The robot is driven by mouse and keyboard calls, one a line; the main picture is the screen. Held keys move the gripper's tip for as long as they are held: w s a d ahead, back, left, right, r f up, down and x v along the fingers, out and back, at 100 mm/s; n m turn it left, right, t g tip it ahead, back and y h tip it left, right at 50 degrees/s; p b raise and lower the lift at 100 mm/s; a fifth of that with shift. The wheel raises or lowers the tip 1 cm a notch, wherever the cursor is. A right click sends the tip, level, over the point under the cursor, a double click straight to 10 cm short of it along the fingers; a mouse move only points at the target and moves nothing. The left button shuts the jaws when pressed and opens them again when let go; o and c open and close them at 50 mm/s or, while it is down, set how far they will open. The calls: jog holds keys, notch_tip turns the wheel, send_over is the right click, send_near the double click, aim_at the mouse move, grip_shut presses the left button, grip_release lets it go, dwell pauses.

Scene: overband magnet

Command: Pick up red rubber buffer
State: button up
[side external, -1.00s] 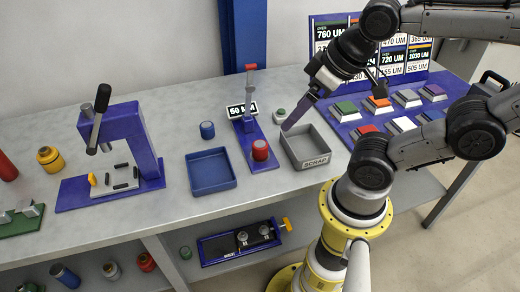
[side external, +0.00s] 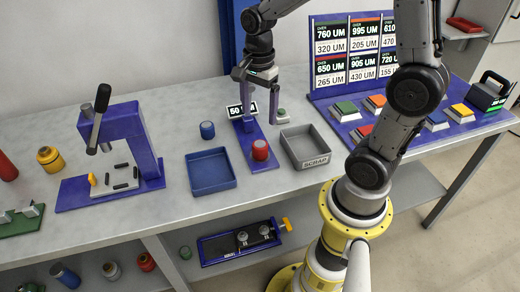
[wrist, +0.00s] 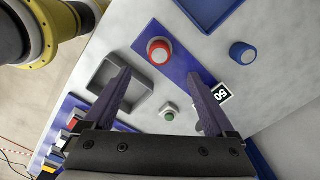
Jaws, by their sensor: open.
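The red rubber buffer (side external: 260,150) is a short red cylinder standing upright on the near part of a narrow blue base plate (side external: 268,162). In the wrist view the buffer (wrist: 159,51) shows a pale round top with a red rim. My gripper (side external: 257,118) points down with its purple fingers spread, above and behind the buffer, touching nothing that I can see. In the wrist view my gripper (wrist: 158,76) is open and empty, with the buffer ahead of the gap between the fingertips. The fingers partly hide the black "50" sign (side external: 240,110).
A grey scrap tray (side external: 305,163) stands right of the buffer, a blue tray (side external: 212,187) left. A blue cylinder (side external: 207,130) and a green-topped piece (side external: 282,116) stand nearby. A blue press (side external: 150,165) is further left. A display board (side external: 350,75) rises at right.

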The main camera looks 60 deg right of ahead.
aim_at(259, 145)
notch_tip(259, 145, down, 8)
jog(key=shift+s+d+r, duration=0.1)
jog(key=shift+d, duration=0.05)
jog(key=shift+f, duration=3.15)
grip_shut()
jog(key=shift+r, duration=0.1)
